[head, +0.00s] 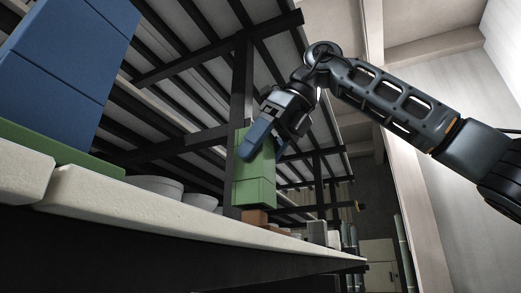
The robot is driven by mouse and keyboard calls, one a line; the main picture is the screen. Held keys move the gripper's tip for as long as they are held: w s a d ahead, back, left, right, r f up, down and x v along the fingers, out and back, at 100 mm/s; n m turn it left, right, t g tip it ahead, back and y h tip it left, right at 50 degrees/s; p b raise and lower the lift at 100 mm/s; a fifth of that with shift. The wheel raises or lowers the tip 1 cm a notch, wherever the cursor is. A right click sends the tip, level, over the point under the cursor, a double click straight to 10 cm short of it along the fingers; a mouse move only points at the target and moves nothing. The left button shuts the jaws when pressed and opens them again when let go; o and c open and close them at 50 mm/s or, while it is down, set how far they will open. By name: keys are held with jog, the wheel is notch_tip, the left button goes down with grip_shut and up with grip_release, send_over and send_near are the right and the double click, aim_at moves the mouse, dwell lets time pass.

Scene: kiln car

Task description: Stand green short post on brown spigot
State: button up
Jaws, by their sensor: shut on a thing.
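The green short post (255,178) is a green block standing upright near the right part of the kiln car deck. My gripper (258,140) reaches down from the upper right and is shut on the top of the post. The brown spigot (255,216) shows directly below the post, low on the deck. The post's lower end appears at or just above the spigot; I cannot tell whether they touch.
A pale deck edge (170,213) runs across the front. A large blue block (65,65) stands on a green slab (55,148) at the left. White bowls (157,186) sit behind the deck edge. A dark upright (242,85) stands close behind the post.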

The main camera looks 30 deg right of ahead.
jog(key=shift+f+b, duration=1.15)
jog(key=shift+f, duration=0.55)
dwell(0.9)
jog(key=o, duration=1.4)
jog(key=shift+r, duration=0.1)
jog(key=shift+p+v, duration=2.15)
jog(key=shift+v, duration=1.75)
jog(key=shift+s, duration=0.1)
